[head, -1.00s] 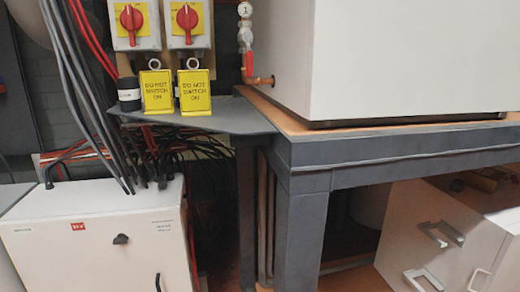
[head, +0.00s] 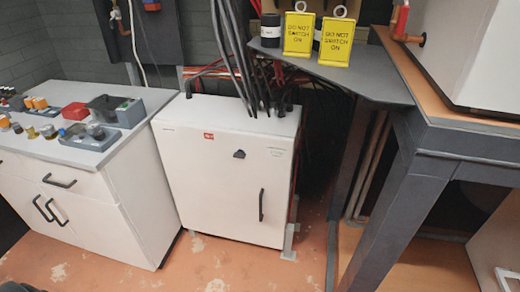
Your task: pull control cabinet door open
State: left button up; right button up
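The control cabinet (head: 215,190) is a white box standing low near the middle of the head view, with black cables entering its top. Its front door looks shut. The door has a red label, a small dark knob (head: 239,154) near its upper middle and a vertical black handle (head: 261,205) near its right edge. Neither of my grippers shows in the head view.
A white drawer unit (head: 75,210) with boxes and small parts on top stands left of the cabinet. A grey steel frame (head: 395,195) with an orange top stands to the right. Two yellow "do not switch on" tags (head: 298,34) sit above. Orange floor (head: 200,265) lies clear in front.

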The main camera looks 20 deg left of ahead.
aim_at(214, 193)
jog(key=u, duration=1.1)
